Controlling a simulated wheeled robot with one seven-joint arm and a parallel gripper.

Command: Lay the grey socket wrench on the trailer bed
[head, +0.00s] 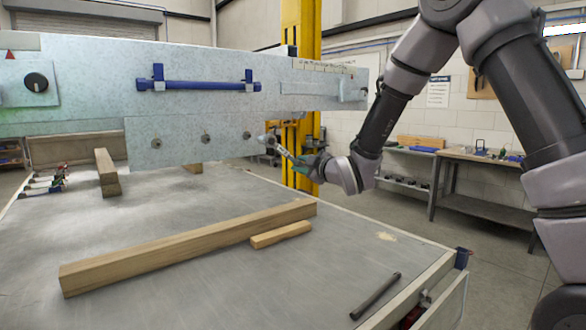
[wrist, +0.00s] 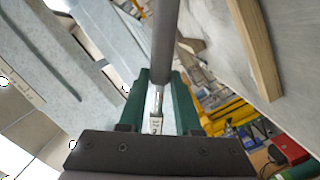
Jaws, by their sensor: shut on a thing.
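My gripper (head: 312,163) is beside the upright panel, above the far right part of the trailer bed (head: 170,212). In the wrist view its green fingers (wrist: 160,78) are shut on the grey socket wrench (wrist: 165,40). The wrench's grey shaft runs away from the fingers, and a bright metal part shows between them. In the head view the wrench (head: 283,151) is small, and its end is close to the rightmost bolt (head: 247,135) on the panel. I cannot tell whether it touches the panel. The bed is a flat grey surface.
A long wooden beam (head: 190,245) and a short block (head: 281,235) lie on the bed. A dark rod (head: 376,296) lies near the right edge. The galvanised panel (head: 190,110) stands over the far side. Clear bed lies behind and in front of the beam.

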